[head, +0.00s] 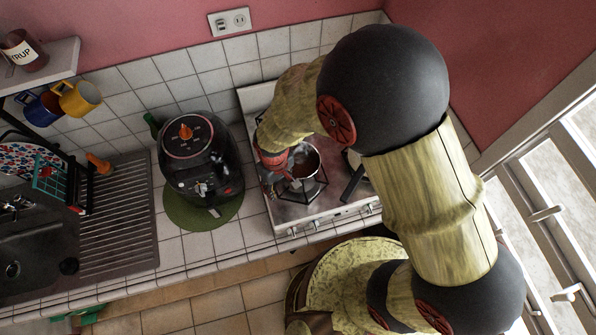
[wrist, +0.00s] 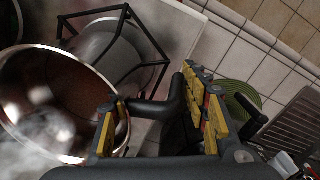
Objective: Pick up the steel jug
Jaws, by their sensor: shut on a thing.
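The steel jug (head: 307,161) is a shiny open vessel over the front of the stove, beside a black burner grate (head: 305,184). In the wrist view the jug (wrist: 50,105) fills the left side, with its round rim and coppery inside showing. Its black handle (wrist: 172,95) reaches between the yellow-padded fingers of my gripper (wrist: 160,118). My gripper is shut on this handle. In the head view my arm hides most of the gripper and part of the jug. I cannot tell whether the jug's base touches the stove.
The stove (head: 325,218) has another dark-handled pan (head: 353,183) at right, partly hidden by my arm. A black appliance (head: 200,155) stands left on a green round mat (head: 215,217). A drainer and sink (head: 40,245) lie further left, below hanging mugs (head: 78,98). Tiled walls close the back.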

